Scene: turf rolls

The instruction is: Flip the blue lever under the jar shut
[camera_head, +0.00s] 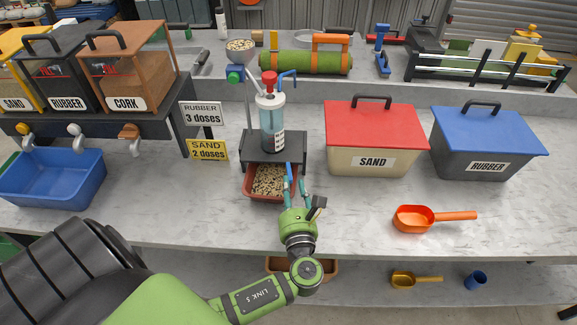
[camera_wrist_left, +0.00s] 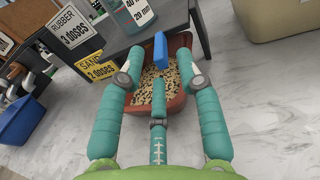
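The jar (camera_head: 271,128) is clear with bluish liquid and a red top. It stands upright on a small dark stand (camera_head: 262,159); its lower part shows in the left wrist view (camera_wrist_left: 130,12). The blue lever (camera_head: 289,171) hangs at the front of the stand, and shows as a blue block in the left wrist view (camera_wrist_left: 160,50). My left gripper (camera_head: 296,184) is open, its teal fingers spread. In the wrist view the lever appears between the two outer fingertips, beyond the middle finger; I cannot tell whether they touch. My right gripper is not in view.
A reddish tray of speckled granules (camera_head: 250,192) sits below the stand. Sign cards (camera_head: 207,151) stand at left. A red-lidded sand bin (camera_head: 344,160), a blue-lidded rubber bin (camera_head: 450,152) and an orange scoop (camera_head: 414,218) are at right. The counter front is mostly clear.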

